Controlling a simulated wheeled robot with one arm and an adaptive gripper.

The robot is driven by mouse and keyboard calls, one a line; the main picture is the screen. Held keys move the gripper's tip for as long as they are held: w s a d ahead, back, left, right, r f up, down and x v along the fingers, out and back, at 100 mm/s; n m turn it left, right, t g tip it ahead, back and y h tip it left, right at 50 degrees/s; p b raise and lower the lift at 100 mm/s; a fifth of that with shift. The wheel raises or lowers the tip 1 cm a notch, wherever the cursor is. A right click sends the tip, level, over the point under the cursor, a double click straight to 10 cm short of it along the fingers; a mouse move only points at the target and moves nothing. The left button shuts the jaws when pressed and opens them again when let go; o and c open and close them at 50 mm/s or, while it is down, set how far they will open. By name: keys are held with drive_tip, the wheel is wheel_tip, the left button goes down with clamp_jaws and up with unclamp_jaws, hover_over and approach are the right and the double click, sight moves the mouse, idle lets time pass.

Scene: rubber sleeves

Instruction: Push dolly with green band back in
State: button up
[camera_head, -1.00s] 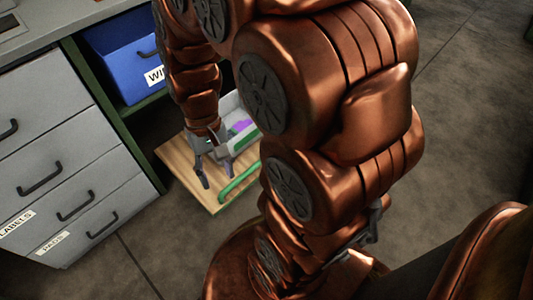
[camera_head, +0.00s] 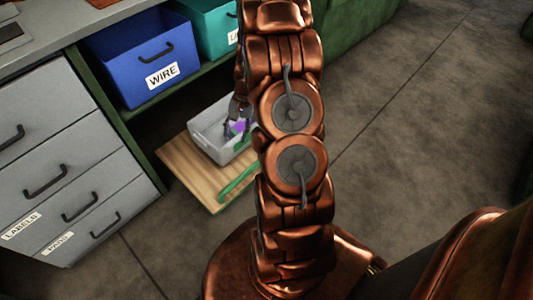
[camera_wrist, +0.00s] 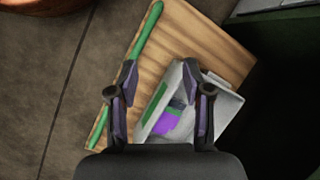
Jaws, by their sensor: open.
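The dolly is a light wooden board (camera_head: 187,167) low at the foot of the bench, with a green bar (camera_head: 238,180) along its front edge. It juts out onto the floor. A pale grey bin (camera_head: 212,150) stands on it, with purple and green things inside. My gripper (camera_head: 238,118) is open over the bin, partly hidden by my arm. In the wrist view my open fingers (camera_wrist: 160,78) are spread above the board (camera_wrist: 195,38), the green bar (camera_wrist: 147,30) and the bin (camera_wrist: 222,104). I cannot tell whether they touch anything.
A grey drawer cabinet (camera_head: 75,165) stands left of the dolly. A blue WIRE bin (camera_head: 140,60) and a teal bin (camera_head: 208,25) sit on the shelf above. The concrete floor (camera_head: 400,130) to the right is clear.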

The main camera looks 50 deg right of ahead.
drive_tip(key=s+d+f+m+t+p, duration=0.1)
drive_tip(key=s+d+f+m, duration=0.15)
drive_tip(key=d+f, duration=0.6)
drive_tip(key=s+d+f+m+t+p, duration=0.1)
drive_tip(key=d+f+m, duration=0.3)
drive_tip(key=d+f, duration=0.4)
drive_tip(key=shift+b+x, duration=0.9)
drive_tip(key=shift+x, duration=3.6)
drive_tip(key=shift+s+a+r, duration=0.1)
drive_tip(key=shift+a, duration=0.05)
drive_tip(key=shift+c, duration=0.4)
clamp_jaws()
